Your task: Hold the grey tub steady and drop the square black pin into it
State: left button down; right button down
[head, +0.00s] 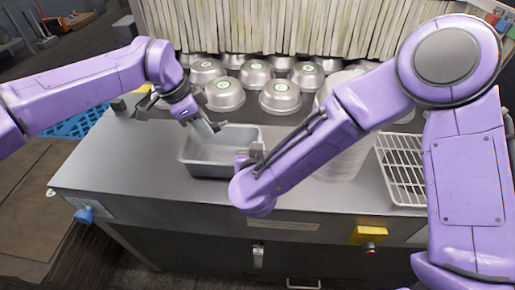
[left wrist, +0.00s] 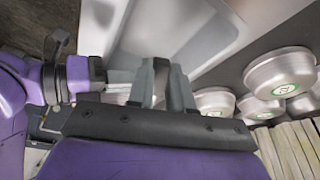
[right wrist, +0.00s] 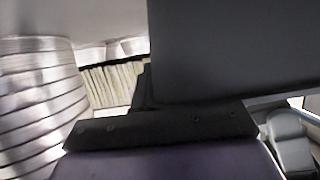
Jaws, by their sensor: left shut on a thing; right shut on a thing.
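The grey tub (head: 202,168) stands upright on the metal counter, and its pale inside also shows in the left wrist view (left wrist: 165,28). My left gripper (head: 213,127) is at the tub's far left rim, fingers angled down over it. It is shut on a dark piece, which looks like the square black pin (left wrist: 160,82), mostly hidden between the fingers. My right gripper (head: 251,157) is shut on the tub's right rim. The tub's shaded wall (right wrist: 230,45) fills much of the right wrist view. My right forearm hides part of the tub's right side.
Several upturned metal bowls (head: 280,97) stand behind the tub. A plate stack (head: 343,160) and a white wire rack (head: 402,165) are to the right. A row of books or files (head: 260,25) lines the back. The counter left of the tub is clear.

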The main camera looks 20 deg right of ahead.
pick_arm(q)
jog(key=shift+f, duration=2.1)
jog(key=c, duration=0.9)
grip_release()
jog(key=shift+c, duration=0.2)
jog(key=v, duration=1.2)
